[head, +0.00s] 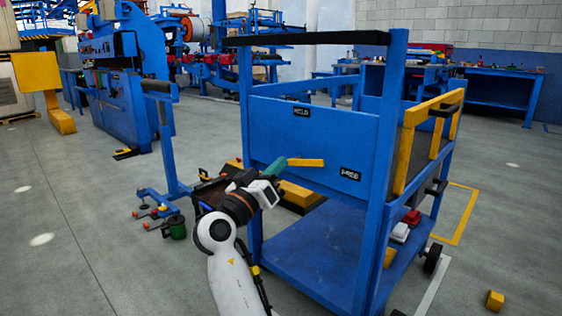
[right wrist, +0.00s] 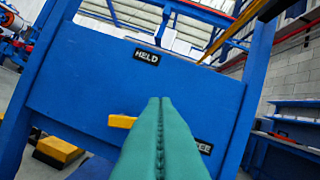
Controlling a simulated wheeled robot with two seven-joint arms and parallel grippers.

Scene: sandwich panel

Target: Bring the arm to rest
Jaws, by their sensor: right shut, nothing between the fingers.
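My right arm comes up from the bottom of the head view. Its green-fingered gripper (head: 278,166) is shut and empty, in front of the blue panel (head: 325,137) of a blue cart. The fingers (right wrist: 160,105) also show pressed together in the right wrist view, pointing at the panel (right wrist: 90,90). A yellow bar (head: 308,162) on the panel is close to the fingertips; I cannot tell if they touch. In the wrist view the bar (right wrist: 122,122) is left of the fingers, which partly hide the lower label (right wrist: 204,147). My left gripper is not in view.
The cart has a blue lower shelf (head: 315,255), uprights and a yellow side rail (head: 430,112). A blue stand (head: 167,150) and a green can (head: 176,227) are left of the arm. A yellow block (head: 495,300) lies lower right. The left floor is open.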

